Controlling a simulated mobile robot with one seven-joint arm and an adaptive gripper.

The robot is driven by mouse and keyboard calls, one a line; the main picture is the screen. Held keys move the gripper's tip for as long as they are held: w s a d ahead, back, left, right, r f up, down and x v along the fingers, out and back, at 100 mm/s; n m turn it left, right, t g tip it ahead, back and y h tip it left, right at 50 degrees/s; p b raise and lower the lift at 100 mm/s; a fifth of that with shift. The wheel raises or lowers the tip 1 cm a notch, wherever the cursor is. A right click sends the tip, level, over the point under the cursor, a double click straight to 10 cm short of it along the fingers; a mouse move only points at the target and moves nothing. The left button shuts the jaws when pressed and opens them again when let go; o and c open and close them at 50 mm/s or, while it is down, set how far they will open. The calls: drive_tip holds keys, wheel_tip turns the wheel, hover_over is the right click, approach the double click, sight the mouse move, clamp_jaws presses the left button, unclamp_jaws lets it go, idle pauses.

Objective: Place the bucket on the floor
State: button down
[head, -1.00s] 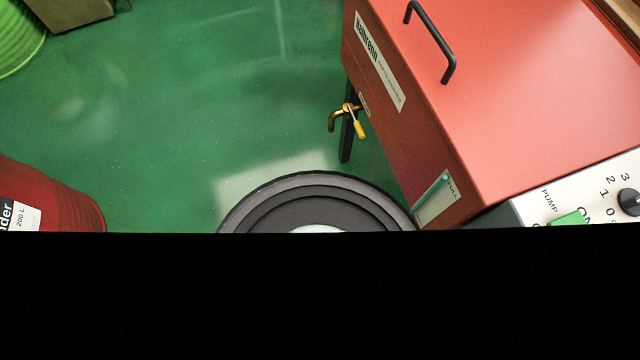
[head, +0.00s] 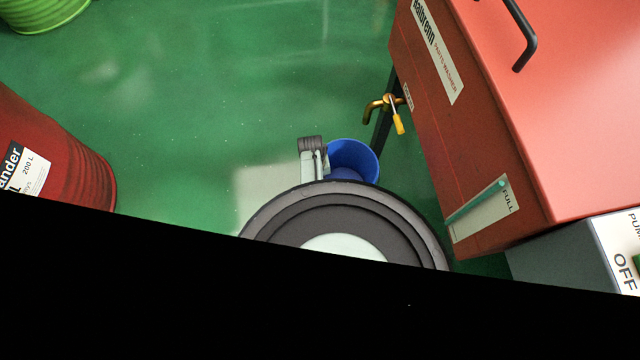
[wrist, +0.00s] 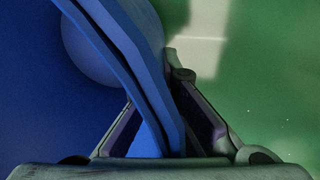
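The blue bucket (head: 357,157) shows in the head view just beyond my arm, its open mouth facing up toward the camera. My arm hides its lower part. My gripper (head: 314,158) is at the bucket's left side. In the wrist view, the bucket's blue wall and rim (wrist: 125,45) run between the two fingers of my gripper (wrist: 158,105), which are closed on it. Green floor (head: 215,110) shows below and to the left of the bucket. The gap between bucket and floor cannot be judged.
The red parts washer (head: 480,130) stands close at the right, with a brass tap (head: 385,103) with a yellow handle above the bucket in the picture. A red drum (head: 50,150) is at the left and a green container (head: 40,12) at the top left. Floor between them is clear.

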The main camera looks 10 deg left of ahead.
wheel_tip(320, 180, down, 4)
drive_tip(key=b, duration=0.2)
drive_tip(key=shift+r+b, duration=0.25)
drive_tip(key=shift+b, duration=0.05)
drive_tip(key=shift+f, duration=0.15)
drive_tip(key=c, duration=1.8)
unclamp_jaws()
wheel_tip(320, 180, up, 12)
drive_tip(key=a+p, duration=0.1)
drive_tip(key=p, duration=0.1)
drive_tip(key=shift+s+a, duration=0.15)
drive_tip(key=shift+s, duration=0.1)
drive_tip(key=shift+w, duration=0.1)
